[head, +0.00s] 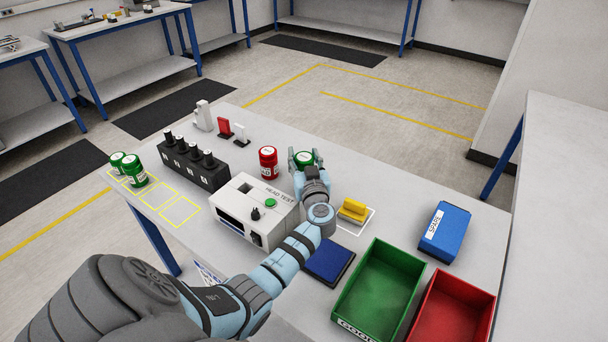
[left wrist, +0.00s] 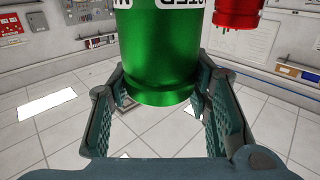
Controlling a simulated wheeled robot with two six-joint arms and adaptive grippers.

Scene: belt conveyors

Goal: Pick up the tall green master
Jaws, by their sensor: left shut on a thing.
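The tall green master (head: 304,158) is a green cylinder with a white label, at the far side of the table in the head view. My left gripper (head: 303,168) is shut on it, one finger on each side. In the left wrist view the green master (left wrist: 155,55) fills the space between the fingers (left wrist: 160,115), its label upside down. I cannot tell whether its base touches the table. A red master (head: 268,162) stands just left of it; the red one also shows in the left wrist view (left wrist: 238,12). My right gripper is not in view.
A white head tester (head: 262,200) stands left of my forearm. Behind it are a black rack (head: 193,165) and two green cylinders (head: 133,170). A yellow block (head: 353,211), blue box (head: 445,231), green bin (head: 378,290) and red bin (head: 452,308) stand right.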

